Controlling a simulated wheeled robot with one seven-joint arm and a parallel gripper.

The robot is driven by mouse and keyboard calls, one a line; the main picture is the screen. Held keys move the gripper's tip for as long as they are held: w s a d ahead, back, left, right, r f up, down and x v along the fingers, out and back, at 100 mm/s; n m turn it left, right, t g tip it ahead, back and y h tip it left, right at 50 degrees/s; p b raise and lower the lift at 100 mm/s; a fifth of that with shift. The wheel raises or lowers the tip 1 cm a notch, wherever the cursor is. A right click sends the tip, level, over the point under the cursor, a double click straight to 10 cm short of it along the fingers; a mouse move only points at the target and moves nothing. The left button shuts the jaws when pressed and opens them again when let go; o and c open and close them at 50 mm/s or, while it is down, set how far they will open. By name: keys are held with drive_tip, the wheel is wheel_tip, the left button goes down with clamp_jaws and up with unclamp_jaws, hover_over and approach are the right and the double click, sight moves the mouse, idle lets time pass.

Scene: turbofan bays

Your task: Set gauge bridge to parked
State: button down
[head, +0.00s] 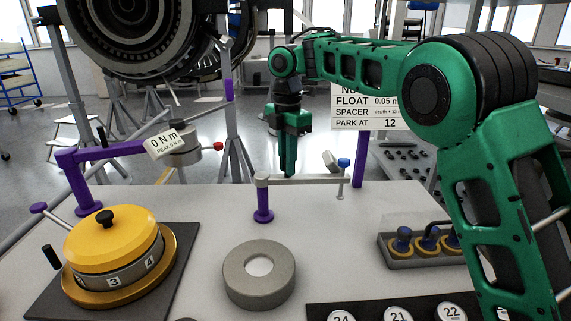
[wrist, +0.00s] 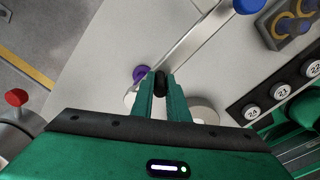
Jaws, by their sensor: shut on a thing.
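The gauge bridge (head: 305,180) is a pale grey bar on a short purple post (head: 263,206), reaching right to a blue-knobbed probe (head: 343,163). It lies behind the grey ring on the table. In the wrist view the bar (wrist: 200,38) runs up and right from its post end, with the blue knob at the top edge. My gripper (head: 288,172) points down at the bar close to the post. In the wrist view its fingers (wrist: 160,85) are closed around a small dark piece at the bar; the exact grip is partly hidden.
A grey ring (head: 258,274) lies in front of the bridge. A yellow-lidded dial (head: 114,243) stands left, under a purple arm with a torque readout (head: 166,143). A tray of blue-topped plugs (head: 420,247) and numbered discs lie right. A sign (head: 370,107) reads "PARK AT 12".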

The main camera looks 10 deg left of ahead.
drive_tip(key=shift+w+d+r, duration=0.1)
drive_tip(key=shift+w+r, duration=0.1)
drive_tip(key=shift+r, duration=0.05)
drive_tip(key=c, duration=1.7)
unclamp_jaws()
drive_tip(key=shift+c, duration=0.2)
drive_tip(key=shift+f, duration=0.15)
wheel_tip(320, 180, up, 11)
drive_tip(key=shift+w+f, duration=0.1)
